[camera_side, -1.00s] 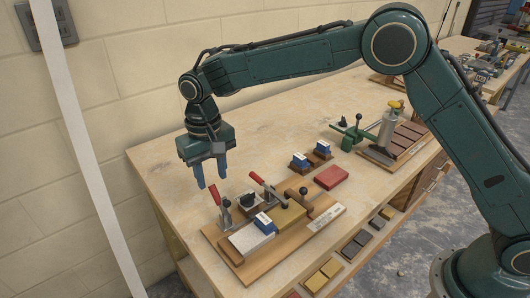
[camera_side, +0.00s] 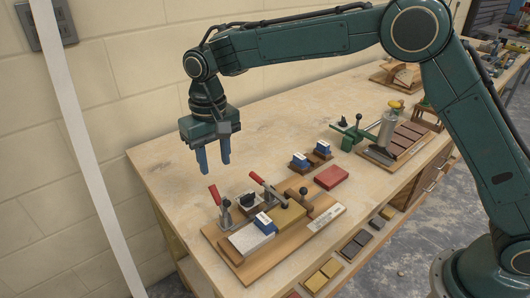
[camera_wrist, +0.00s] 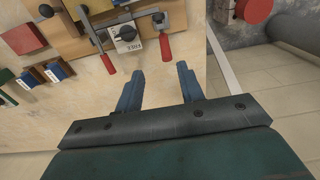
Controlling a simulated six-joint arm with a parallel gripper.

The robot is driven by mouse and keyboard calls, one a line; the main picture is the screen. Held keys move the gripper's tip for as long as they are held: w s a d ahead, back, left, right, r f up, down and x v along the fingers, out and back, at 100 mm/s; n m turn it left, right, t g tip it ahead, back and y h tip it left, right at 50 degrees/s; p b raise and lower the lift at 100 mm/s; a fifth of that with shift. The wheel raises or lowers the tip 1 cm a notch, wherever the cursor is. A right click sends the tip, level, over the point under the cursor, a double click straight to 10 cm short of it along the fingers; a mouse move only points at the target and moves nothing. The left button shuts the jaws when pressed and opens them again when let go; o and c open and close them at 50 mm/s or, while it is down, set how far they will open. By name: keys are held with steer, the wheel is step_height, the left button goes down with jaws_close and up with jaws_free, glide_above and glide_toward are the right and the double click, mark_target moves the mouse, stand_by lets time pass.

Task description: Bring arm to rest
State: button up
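My gripper (camera_side: 213,158) hangs above the left part of the workbench (camera_side: 165,168), with its two blue fingers pointing down. The fingers are apart and nothing is between them. In the wrist view my gripper (camera_wrist: 160,85) also shows its fingers spread and empty, with the bench top below. The wooden clamp fixture (camera_side: 262,262) lies under and in front of my gripper. It has red-handled clamps (camera_side: 265,186) and carries a pale block (camera_side: 250,238), a blue block and a yellowish block (camera_side: 288,216). My gripper is clear of all of these.
A red block (camera_side: 331,177) and small blue-and-white blocks (camera_side: 323,149) lie mid-bench. A green lever device (camera_side: 350,133) and a board with brown bars (camera_side: 395,147) stand farther right. A pale vertical strip (camera_side: 85,160) stands at left before the block wall. The back-middle bench top is clear.

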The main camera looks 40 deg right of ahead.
steer(key=s+d+r+t, duration=0.3)
steer(key=s+d+r, duration=0.95)
steer(key=d, duration=0.25)
steer(key=s+d+f+t, duration=0.1)
steer(key=s+d, duration=0.3)
steer(key=s, duration=0.6)
steer(key=s+d+f+t, duration=0.1)
steer(key=s+d, duration=0.4)
steer(key=s, duration=0.4)
steer(key=shift+s, duration=0.4)
